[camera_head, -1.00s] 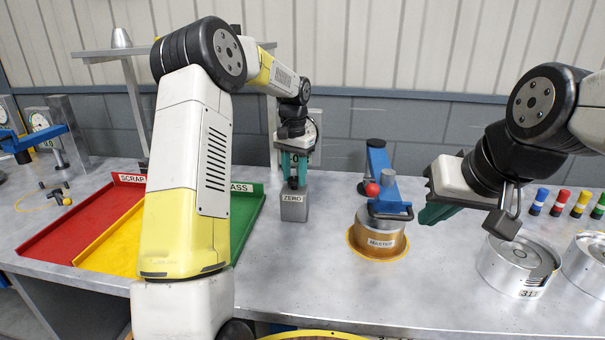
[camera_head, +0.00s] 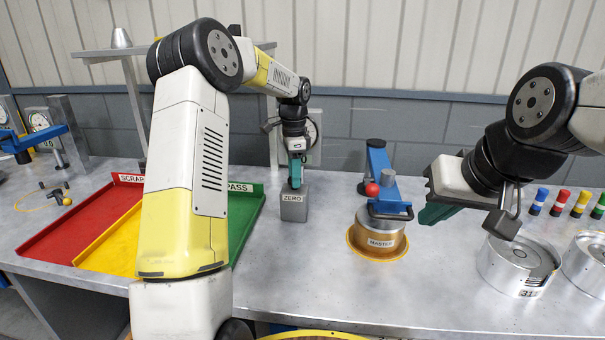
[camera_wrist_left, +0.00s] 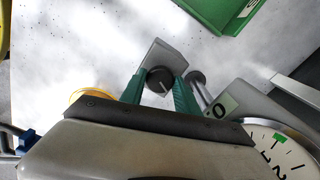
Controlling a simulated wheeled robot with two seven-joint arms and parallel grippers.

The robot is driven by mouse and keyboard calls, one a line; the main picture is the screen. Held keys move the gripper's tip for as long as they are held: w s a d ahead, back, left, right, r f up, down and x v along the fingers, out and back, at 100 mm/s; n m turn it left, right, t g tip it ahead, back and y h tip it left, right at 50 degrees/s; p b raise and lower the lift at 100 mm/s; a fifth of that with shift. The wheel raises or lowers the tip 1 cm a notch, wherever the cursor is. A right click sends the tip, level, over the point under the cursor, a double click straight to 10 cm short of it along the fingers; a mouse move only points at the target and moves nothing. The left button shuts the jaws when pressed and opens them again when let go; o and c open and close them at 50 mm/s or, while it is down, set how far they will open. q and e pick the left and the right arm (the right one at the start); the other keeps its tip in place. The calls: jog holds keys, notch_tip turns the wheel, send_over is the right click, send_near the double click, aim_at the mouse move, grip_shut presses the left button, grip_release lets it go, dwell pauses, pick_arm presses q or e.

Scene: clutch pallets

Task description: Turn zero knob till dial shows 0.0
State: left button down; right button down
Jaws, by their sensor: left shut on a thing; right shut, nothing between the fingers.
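The zero knob (camera_wrist_left: 160,80) is dark and round with a pale line. It tops a grey block labelled ZERO (camera_head: 293,207). My left gripper (camera_head: 295,172) points straight down over the block; its green fingers are shut on the knob, one on each side in the left wrist view (camera_wrist_left: 160,90). The white dial (camera_head: 312,132) stands behind my left gripper, which partly hides it. Part of its face, with a green mark, shows in the left wrist view (camera_wrist_left: 272,145); I cannot read the value. My right gripper (camera_head: 436,213) is shut and empty, right of the MASTER piece.
The gold MASTER piece (camera_head: 372,247) with a blue-handled tool (camera_head: 383,185) stands right of the block. Red (camera_head: 75,227), yellow and green trays lie to the left, partly behind my left arm. Metal discs (camera_head: 512,268) and coloured markers (camera_head: 562,203) are at the right.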

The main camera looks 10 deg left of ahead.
pick_arm(q)
jog(key=shift+r+m, duration=0.1)
jog(key=shift+m, duration=0.4)
jog(key=c, duration=0.9)
grip_release()
notch_tip(320, 180, up, 7)
jog(key=shift+r, duration=0.4)
